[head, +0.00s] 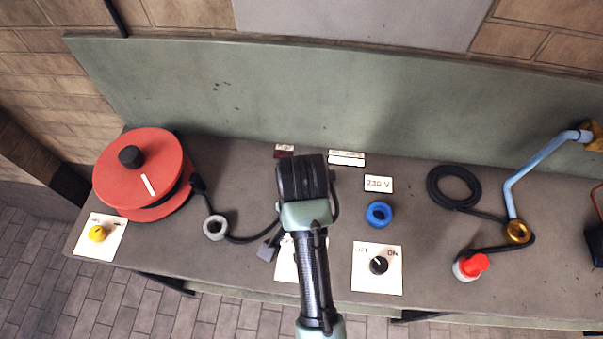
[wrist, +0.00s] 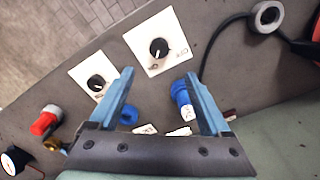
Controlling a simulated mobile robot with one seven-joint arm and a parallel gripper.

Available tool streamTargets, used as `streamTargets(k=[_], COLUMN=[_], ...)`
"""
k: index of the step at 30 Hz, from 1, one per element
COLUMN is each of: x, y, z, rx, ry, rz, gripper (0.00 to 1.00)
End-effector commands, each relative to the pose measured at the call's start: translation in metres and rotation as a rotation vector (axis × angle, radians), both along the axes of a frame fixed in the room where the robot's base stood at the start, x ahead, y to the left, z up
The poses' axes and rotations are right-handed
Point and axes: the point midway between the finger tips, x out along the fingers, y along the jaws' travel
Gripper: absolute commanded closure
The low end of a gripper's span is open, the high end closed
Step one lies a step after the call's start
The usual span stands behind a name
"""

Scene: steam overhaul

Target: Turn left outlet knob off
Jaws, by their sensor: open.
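The left outlet knob (wrist: 159,48) is black on a white square plate (wrist: 170,38) in the wrist view, just beyond my fingertips. A small light mark shows on it, but I cannot tell its setting. My gripper (wrist: 158,76) is open and empty, its two blue fingers apart, not touching the knob. A blue connector (wrist: 182,92) is by the right-hand finger. In the head view my arm hides this knob; only part of its plate (head: 285,265) shows. The right outlet knob (head: 378,265) sits on an OFF/ON plate, pointer up-left toward OFF.
A blue socket (head: 378,213) and a 230 V label (head: 378,184) stand behind the right plate. A red reel (head: 140,170) and yellow knob (head: 97,233) are at left. A red-capped plug (head: 473,265) and black cable coil (head: 454,187) are at right. A green wall rises behind.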

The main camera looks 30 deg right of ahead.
Motion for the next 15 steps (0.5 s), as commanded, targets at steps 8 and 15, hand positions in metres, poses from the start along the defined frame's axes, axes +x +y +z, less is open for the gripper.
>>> streamTargets(k=[8, 15], x=[-0.003, -0.003], y=[0.0, 0.001], z=[-0.038, -0.088], rx=[0.004, 0.003], ry=[0.014, 0.011], rz=[-0.005, -0.004], gripper=[0.19, 0.19])
